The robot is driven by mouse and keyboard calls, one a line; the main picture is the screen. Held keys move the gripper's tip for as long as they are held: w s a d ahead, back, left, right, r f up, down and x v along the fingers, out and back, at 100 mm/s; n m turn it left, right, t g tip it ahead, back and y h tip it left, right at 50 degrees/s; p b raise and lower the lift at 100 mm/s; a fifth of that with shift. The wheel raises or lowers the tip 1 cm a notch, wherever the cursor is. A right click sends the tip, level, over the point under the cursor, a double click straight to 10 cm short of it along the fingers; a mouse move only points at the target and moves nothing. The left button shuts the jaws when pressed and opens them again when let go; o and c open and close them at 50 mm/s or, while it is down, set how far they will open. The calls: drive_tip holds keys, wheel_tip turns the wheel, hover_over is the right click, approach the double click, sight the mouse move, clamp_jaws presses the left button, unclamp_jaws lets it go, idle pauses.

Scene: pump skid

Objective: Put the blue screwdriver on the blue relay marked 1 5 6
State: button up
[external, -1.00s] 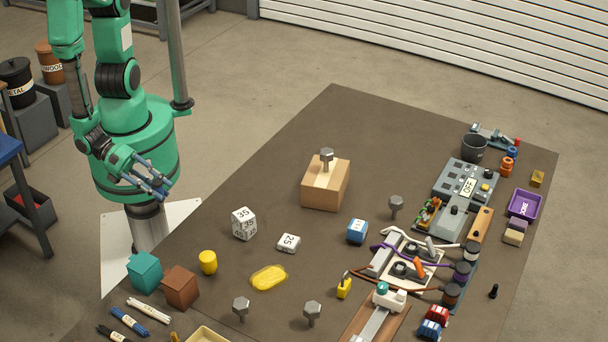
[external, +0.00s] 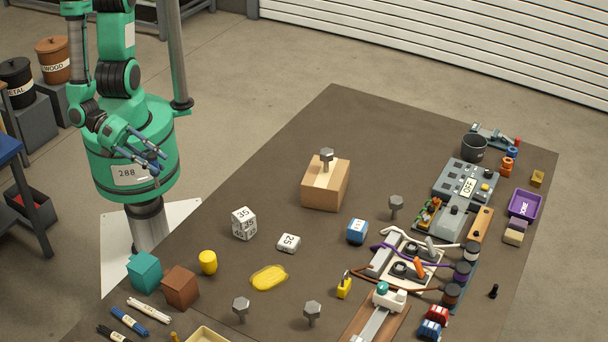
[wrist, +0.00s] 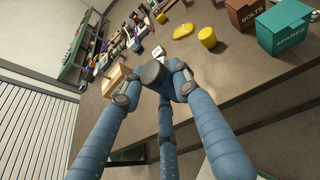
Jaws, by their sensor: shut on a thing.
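My gripper (external: 157,164) hangs beside my body at the left, off the table's left edge. In the wrist view my gripper (wrist: 153,84) is closed around a blue thing with a dark round end (wrist: 152,73). It looks like the blue screwdriver, but the fingers hide most of it. A blue block with a pale face (external: 357,231) stands mid-table, far to the right of my gripper. It may be the blue relay; its marking is too small to read.
A white block marked 35 (external: 244,223), a white block marked 25 (external: 288,243) and a wooden block with a bolt (external: 325,184) stand around mid-table. Teal (external: 145,271) and brown (external: 180,287) boxes stand near the left edge. Wired fixtures crowd the right.

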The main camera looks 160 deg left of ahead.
drive_tip(key=shift+a+r, duration=0.1)
drive_tip(key=shift+r, duration=0.8)
drive_tip(key=shift+w+a+f+g, duration=0.15)
drive_tip(key=shift+w+a, duration=0.15)
drive_tip(key=shift+w, duration=0.15)
drive_tip(key=shift+w+a+g, duration=0.15)
drive_tip(key=shift+w+a, duration=0.1)
drive_tip(key=shift+w, duration=0.15)
drive_tip(key=w+a+n+g+y, duration=0.1)
drive_tip(key=w+a+n, duration=0.1)
drive_tip(key=w+a, duration=0.5)
drive_tip(key=w+a+n+g, duration=0.1)
drive_tip(key=w+a, duration=0.2)
drive_tip(key=a, duration=0.9)
drive_tip(key=s+a+n+g+y, duration=0.1)
drive_tip(key=s+a+n+g, duration=0.15)
drive_tip(key=a, duration=2.05)
drive_tip(key=shift+m, duration=0.35)
drive_tip(key=f, duration=0.4)
drive_tip(key=shift+w+d+f+b, duration=0.2)
drive_tip(key=shift+w+f+b, duration=0.15)
drive_tip(key=shift+f, duration=0.05)
drive_tip(key=shift+w+a, duration=0.1)
